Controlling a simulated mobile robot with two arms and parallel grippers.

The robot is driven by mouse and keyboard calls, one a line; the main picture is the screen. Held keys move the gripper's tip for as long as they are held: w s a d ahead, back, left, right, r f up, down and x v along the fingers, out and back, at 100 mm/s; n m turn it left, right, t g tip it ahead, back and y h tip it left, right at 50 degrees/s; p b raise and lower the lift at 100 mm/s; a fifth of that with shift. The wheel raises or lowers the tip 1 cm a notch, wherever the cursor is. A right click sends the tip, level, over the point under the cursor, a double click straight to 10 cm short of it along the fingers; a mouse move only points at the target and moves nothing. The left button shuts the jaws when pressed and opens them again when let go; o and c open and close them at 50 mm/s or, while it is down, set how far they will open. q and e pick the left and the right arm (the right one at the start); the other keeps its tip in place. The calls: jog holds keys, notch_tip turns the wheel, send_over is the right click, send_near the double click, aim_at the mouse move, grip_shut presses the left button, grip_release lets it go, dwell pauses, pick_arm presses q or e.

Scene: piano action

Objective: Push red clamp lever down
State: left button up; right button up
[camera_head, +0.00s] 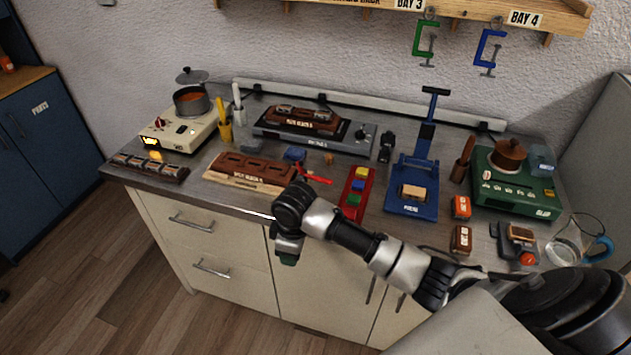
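A small red lever (318,179) shows at the right end of a long brown block, just behind my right wrist. It looks tilted, and its lower end and mount are partly hidden by my arm. The brown block (243,165) lies on a light wooden board (228,181) near the counter's front edge. My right arm comes in from the right, and its gripper (287,257) hangs low in front of the counter's front edge, apart from the lever. Its fingers are small and dark here, so I cannot tell whether they are open. My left gripper is not in view.
A red tray (349,207) with coloured blocks and a blue press (411,200) stand right of the lever. A grey-based machine (315,140) is behind. A hot plate with a pot (191,100) stands left. A glass jug (570,245) is at the right edge.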

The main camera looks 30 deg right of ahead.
jog(key=shift+g+h, duration=0.4)
jog(key=shift+h, duration=0.1)
jog(key=w+d+r, duration=0.2)
jog(key=d, duration=0.1)
jog(key=w+d+r, duration=0.5)
jog(key=w+d, duration=0.1)
jog(key=shift+w+r, duration=0.2)
jog(key=shift+r, duration=0.15)
notch_tip(320, 180, up, 8)
jog(key=m, duration=0.1)
send_over(324, 179)
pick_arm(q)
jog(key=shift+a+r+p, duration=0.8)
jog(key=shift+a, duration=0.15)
pick_arm(e)
notch_tip(324, 179, down, 10)
jog(key=shift+f, duration=0.2)
jog(key=shift+d, duration=0.1)
grip_shut()
